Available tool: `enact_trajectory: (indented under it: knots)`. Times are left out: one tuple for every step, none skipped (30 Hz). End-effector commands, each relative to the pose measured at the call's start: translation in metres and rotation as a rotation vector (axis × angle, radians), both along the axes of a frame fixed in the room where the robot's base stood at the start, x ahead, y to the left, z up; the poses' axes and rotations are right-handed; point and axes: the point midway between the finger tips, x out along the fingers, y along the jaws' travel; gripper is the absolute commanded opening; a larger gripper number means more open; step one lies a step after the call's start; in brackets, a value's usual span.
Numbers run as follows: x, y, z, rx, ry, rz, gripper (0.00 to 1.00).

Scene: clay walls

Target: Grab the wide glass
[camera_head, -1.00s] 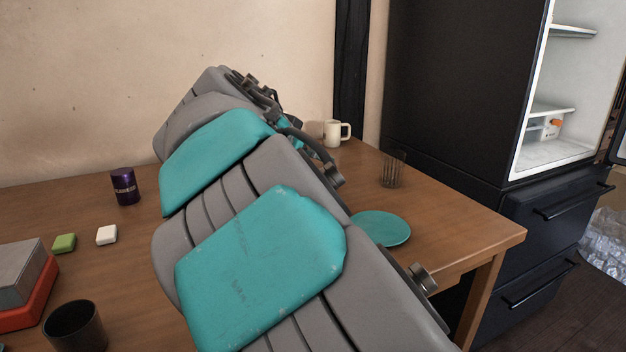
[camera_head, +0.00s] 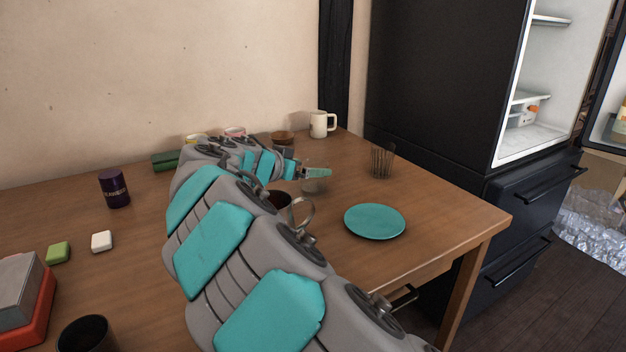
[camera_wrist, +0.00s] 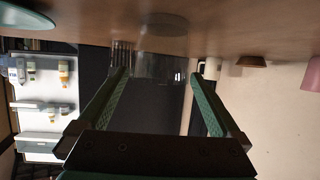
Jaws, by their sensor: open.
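A clear wide glass (camera_wrist: 163,62) stands on the table in the wrist view, which shows the table along its top. The glass lies ahead of my open gripper (camera_wrist: 159,78), in line with the gap between the two green fingers. In the head view, my gripper (camera_head: 316,173) is low over the table at the end of my arm. The glass (camera_head: 313,186) shows faintly just below the fingertips there, partly hidden. I cannot tell whether its near wall is between the fingers. A narrower ribbed glass (camera_head: 383,161) stands apart to the right; it also shows behind the wide glass (camera_wrist: 122,55).
A teal plate (camera_head: 375,221) lies to the right of my arm. A cream mug (camera_head: 321,124) and a brown bowl (camera_head: 283,137) stand at the back. A dark mug (camera_head: 277,200) sits beside my arm. The wooden table (camera_head: 440,210) is clear towards its right corner.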

Motion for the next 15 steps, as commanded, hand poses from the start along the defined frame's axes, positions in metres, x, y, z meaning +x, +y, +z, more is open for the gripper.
enact_trajectory:
  knots:
    - [0.007, -0.004, -0.002, 0.0, 0.004, -0.002, 1.0]
    - [0.01, -0.007, -0.004, 0.0, 0.004, -0.003, 1.0]
    - [0.015, -0.01, -0.007, -0.001, 0.005, -0.004, 1.0]
    - [0.018, -0.011, -0.009, -0.001, 0.005, -0.004, 1.0]
    - [0.02, -0.013, -0.01, -0.001, 0.005, -0.003, 1.0]
    - [0.022, -0.014, -0.011, -0.001, 0.004, -0.002, 1.0]
    - [0.023, -0.014, -0.012, -0.001, 0.003, -0.002, 1.0]
    - [0.024, -0.014, -0.012, 0.0, 0.003, -0.001, 1.0]
    - [0.024, -0.014, -0.012, -0.001, 0.002, -0.001, 1.0]
    - [0.024, -0.014, -0.012, -0.001, 0.002, -0.001, 1.0]
    - [0.023, -0.014, -0.012, -0.001, 0.002, -0.001, 1.0]
    - [0.023, -0.014, -0.012, -0.001, 0.002, -0.001, 1.0]
    - [0.023, -0.014, -0.012, -0.001, 0.002, -0.001, 0.99]
    - [0.023, -0.014, -0.012, -0.001, 0.002, -0.001, 0.95]
    - [0.023, -0.014, -0.011, -0.001, 0.002, -0.001, 0.91]
